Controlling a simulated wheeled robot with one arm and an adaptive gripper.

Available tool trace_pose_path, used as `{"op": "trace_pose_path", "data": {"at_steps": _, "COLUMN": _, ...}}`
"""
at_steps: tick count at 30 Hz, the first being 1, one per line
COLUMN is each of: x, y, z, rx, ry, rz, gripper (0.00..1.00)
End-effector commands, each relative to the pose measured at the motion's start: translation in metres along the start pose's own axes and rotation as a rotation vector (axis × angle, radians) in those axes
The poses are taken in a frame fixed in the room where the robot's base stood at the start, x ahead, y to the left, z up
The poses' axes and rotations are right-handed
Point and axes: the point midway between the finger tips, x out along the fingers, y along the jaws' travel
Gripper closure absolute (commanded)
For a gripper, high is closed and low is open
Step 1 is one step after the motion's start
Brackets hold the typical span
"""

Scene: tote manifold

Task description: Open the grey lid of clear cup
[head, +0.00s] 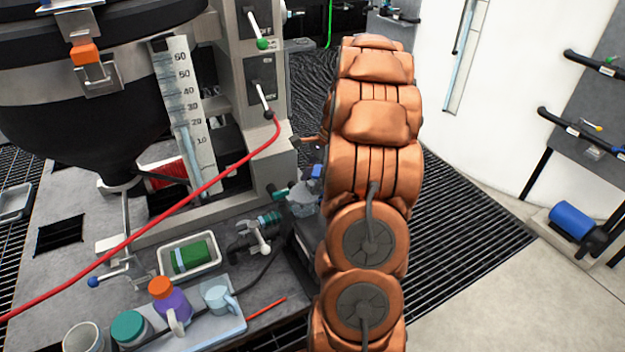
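A pale, see-through cup (218,299) with a handle stands on the light tray at the lower left of the head view. Its top looks pale grey-blue and appears covered; the lid's edge is too small to make out. A second clear, greyish object (302,199) sits beside the machine, close to the left side of my arm and partly hidden; I cannot tell what it is. My copper-coloured arm rises through the middle of the picture. My gripper does not show clearly; the arm hides the area behind it.
On the tray (238,328) stand a purple jug (172,305) with an orange lid and a jar with a teal lid (128,326). A white mug (84,338) is at left. A bin with a green item (192,256) lies behind. A red hose (150,221) crosses above.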

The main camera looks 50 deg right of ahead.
Motion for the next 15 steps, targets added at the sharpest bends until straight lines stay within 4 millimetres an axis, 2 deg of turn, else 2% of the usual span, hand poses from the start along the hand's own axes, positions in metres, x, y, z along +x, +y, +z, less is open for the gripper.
{"op": "trace_pose_path", "data": {"at_steps": 1, "x": 0.0000, "y": 0.0000, "z": 0.0000, "rx": 0.000, "ry": 0.000, "rz": 0.000, "gripper": 0.55}}
{"op": "trace_pose_path", "data": {"at_steps": 12, "x": -0.0001, "y": 0.0000, "z": 0.0000, "rx": 0.000, "ry": 0.000, "rz": 0.000, "gripper": 0.94}}
{"op": "trace_pose_path", "data": {"at_steps": 14, "x": -0.0001, "y": 0.0001, "z": -0.0001, "rx": 0.000, "ry": 0.000, "rz": 0.000, "gripper": 1.00}}
{"op": "trace_pose_path", "data": {"at_steps": 15, "x": -0.0001, "y": 0.0001, "z": -0.0001, "rx": 0.000, "ry": 0.000, "rz": 0.000, "gripper": 1.00}}
